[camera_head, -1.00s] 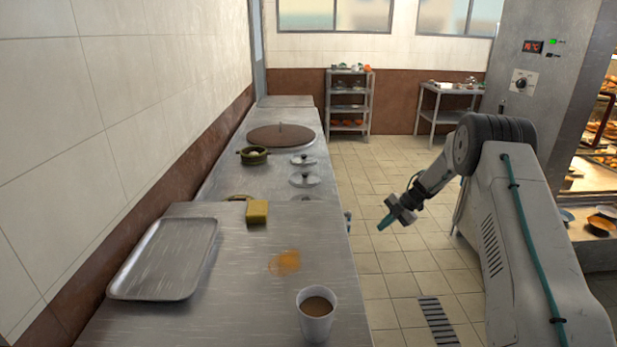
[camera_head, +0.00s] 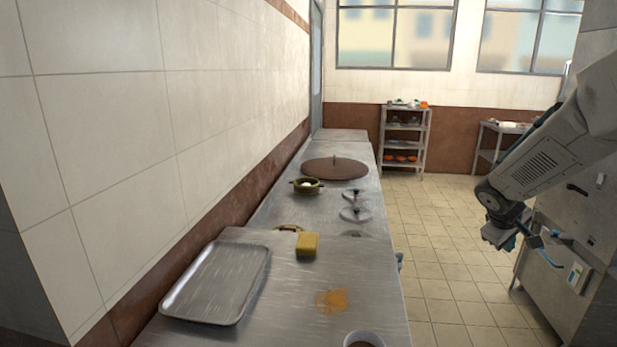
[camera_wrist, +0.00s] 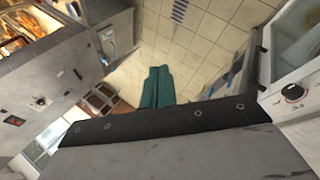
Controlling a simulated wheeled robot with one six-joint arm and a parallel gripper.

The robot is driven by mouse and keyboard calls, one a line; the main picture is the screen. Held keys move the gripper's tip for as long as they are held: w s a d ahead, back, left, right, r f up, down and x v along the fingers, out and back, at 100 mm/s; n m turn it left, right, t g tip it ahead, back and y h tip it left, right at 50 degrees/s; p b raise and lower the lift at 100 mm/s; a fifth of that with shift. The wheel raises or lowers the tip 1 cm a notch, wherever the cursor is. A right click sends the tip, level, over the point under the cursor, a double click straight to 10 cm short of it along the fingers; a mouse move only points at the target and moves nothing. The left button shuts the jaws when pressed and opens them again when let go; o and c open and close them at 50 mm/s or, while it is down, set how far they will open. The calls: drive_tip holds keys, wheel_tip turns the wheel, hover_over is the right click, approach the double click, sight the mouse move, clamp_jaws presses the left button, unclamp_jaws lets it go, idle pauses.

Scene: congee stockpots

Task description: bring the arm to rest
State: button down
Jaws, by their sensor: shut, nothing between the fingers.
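My gripper (camera_head: 511,241) is at the right of the head view, out over the floor and apart from the steel counter (camera_head: 375,270). In the wrist view its teal fingers (camera_wrist: 158,88) are together, with nothing between them. The arm comes in from the right edge of the head view and reaches down to the gripper.
A shelf rack (camera_head: 405,140) stands behind. Tiled floor lies between.

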drive_tip(key=s+a+r+m+y, duration=0.1)
drive_tip(key=s+a+r+y, duration=0.1)
drive_tip(key=s+a, duration=0.5)
drive_tip(key=s+a+r+m+g+y, duration=0.1)
drive_tip(key=s+a+r, duration=0.3)
drive_tip(key=s, duration=1.2)
drive_tip(key=s+a+r+m+g+y, duration=0.1)
drive_tip(key=s+a+r+m+y, duration=0.1)
drive_tip(key=s+a, duration=0.9)
drive_tip(key=shift+s+a+r+y, duration=0.15)
drive_tip(key=shift+s+r+y, duration=0.25)
drive_tip(key=shift+s+y, duration=0.35)
drive_tip(key=shift+s, duration=0.1)
